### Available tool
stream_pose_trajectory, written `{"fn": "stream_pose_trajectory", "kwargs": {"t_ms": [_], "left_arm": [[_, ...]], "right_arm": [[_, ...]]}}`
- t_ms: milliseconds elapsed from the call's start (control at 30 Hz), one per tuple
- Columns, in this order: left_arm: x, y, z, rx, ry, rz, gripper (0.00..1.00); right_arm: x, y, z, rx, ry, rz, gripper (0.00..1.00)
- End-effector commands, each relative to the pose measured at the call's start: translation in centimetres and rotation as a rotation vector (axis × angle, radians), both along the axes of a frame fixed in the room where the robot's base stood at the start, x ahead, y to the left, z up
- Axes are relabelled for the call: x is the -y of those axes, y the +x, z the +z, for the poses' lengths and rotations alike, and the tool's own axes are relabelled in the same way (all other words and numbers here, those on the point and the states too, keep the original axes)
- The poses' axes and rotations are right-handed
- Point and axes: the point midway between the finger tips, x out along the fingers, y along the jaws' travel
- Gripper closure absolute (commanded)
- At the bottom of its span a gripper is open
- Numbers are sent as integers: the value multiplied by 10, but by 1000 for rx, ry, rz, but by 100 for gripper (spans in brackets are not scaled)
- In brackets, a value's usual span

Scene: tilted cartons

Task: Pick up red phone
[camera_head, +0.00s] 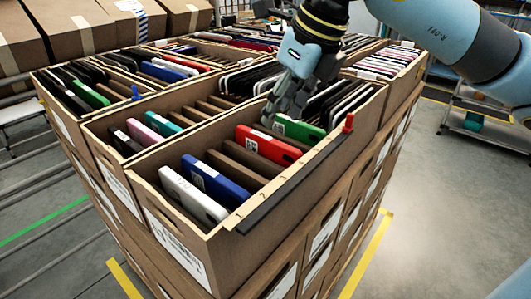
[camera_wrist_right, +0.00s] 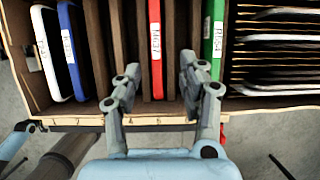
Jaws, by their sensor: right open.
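The red phone (camera_head: 268,146) stands on edge in a slot of the front carton (camera_head: 180,243), between the blue phone and the green phone. It has a white label. In the right wrist view the red phone (camera_wrist_right: 156,45) runs upright in the picture, between the fingers of my right gripper (camera_wrist_right: 158,85). The fingers are apart on either side of its near end, with no visible contact. In the head view my right gripper (camera_head: 290,98) is above the carton, just behind the red phone.
A blue phone (camera_head: 215,180) and a white phone (camera_head: 193,194) stand to the left in the same carton. A green phone (camera_head: 299,130) stands close on the right, beyond a brown divider. More cartons of phones adjoin behind. A red clip (camera_head: 348,123) sticks up from the carton edge.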

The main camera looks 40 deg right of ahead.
Motion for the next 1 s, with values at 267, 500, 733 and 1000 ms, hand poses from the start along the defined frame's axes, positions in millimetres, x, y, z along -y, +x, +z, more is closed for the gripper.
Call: {"fn": "stream_pose_trajectory", "kwargs": {"t_ms": [267,500,733,1000], "left_arm": [[0,7,2,10,0,-1,58],[0,9,11,14,0,0,58],[1,9,13,14,0,0,58],[1,9,12,13,0,0,58]], "right_arm": [[-2,6,-14,-2,4,1,59],[-8,17,-37,-4,7,0,59],[-7,24,-58,-2,2,1,59],[-7,25,-58,-1,0,1,69]]}}
